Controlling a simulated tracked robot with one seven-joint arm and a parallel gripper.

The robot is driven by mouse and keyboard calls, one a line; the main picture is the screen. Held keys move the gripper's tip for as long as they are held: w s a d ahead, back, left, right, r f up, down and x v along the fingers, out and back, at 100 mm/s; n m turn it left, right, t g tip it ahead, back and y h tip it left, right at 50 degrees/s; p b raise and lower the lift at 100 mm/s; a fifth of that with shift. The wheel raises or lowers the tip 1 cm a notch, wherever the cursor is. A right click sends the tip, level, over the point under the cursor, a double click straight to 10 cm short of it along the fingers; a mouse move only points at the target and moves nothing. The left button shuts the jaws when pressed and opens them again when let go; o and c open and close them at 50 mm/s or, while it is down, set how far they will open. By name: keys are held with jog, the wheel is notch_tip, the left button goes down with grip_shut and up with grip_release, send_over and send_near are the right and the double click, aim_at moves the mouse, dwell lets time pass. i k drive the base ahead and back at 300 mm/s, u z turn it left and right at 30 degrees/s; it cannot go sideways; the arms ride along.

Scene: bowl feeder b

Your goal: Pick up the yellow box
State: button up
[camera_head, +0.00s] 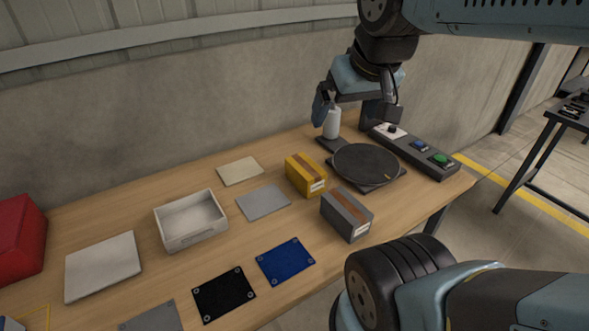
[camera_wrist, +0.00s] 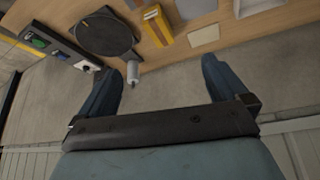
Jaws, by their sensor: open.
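The yellow box (camera_head: 306,174) stands on the wooden table, left of the round dark turntable, with a brown strip on top and a white label on its end. It also shows in the wrist view (camera_wrist: 180,18), beyond and between my fingers.
A grey box (camera_head: 346,214) stands close in front of the yellow box. A white tray (camera_head: 191,221) and flat plates, including a grey one (camera_head: 263,202), lie left.

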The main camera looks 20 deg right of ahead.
aim_at(306, 175)
jog(key=z, duration=1.15)
jog(key=k, duration=1.6)
jog(key=u, duration=1)
jog(key=i, duration=1)
